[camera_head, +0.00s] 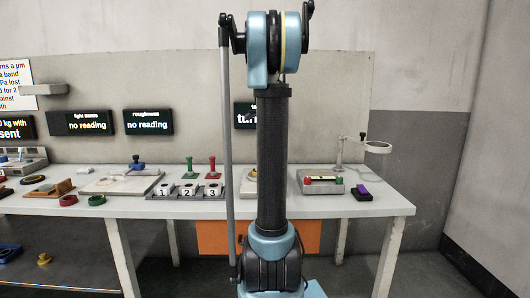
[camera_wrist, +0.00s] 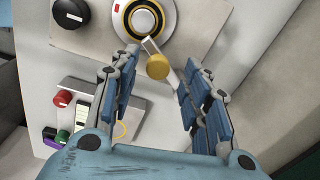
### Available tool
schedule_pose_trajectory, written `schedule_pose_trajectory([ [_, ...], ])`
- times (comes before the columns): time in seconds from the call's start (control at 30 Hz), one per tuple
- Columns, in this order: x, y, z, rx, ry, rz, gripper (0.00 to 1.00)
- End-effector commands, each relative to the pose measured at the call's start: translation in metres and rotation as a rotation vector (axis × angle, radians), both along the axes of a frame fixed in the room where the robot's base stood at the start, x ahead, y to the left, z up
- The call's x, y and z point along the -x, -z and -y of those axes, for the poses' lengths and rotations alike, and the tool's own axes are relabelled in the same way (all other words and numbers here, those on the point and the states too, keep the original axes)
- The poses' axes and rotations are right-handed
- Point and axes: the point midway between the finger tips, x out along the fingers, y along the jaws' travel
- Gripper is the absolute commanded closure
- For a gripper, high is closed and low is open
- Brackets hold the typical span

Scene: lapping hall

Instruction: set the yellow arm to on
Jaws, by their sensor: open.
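The yellow arm is a short pale lever with a round yellow knob (camera_wrist: 157,67) at its end, seen in the wrist view. It reaches down from a round dial (camera_wrist: 144,18) with a black and yellow ring, set on a grey plate (camera_wrist: 92,36). Small red marks show near the dial, too small to read. My gripper (camera_wrist: 160,76) is open, with its blue-padded fingers on the left and right of the knob. I cannot tell whether either finger touches it. In the head view my own arm covers the middle of the bench, and the lever cannot be made out.
The bench (camera_head: 385,205) carries a grey box (camera_head: 322,188) with red and green knobs, a purple block (camera_head: 362,192) and a ring stand (camera_head: 377,147) at right. Numbered holders (camera_head: 187,190), stamps and loose rings stand to the left. Display panels (camera_head: 148,122) hang behind.

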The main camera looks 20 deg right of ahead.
Motion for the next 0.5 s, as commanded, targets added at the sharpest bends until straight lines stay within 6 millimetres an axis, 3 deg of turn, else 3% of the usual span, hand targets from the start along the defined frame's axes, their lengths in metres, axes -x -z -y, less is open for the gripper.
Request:
schedule_pose_trajectory([
  [0.3, 0.002, -0.059, 0.0, 0.0, 0.0, 0.0, 0.57],
  [0.5, 0.002, -0.087, 0.0, 0.0, 0.0, 0.0, 0.57],
])
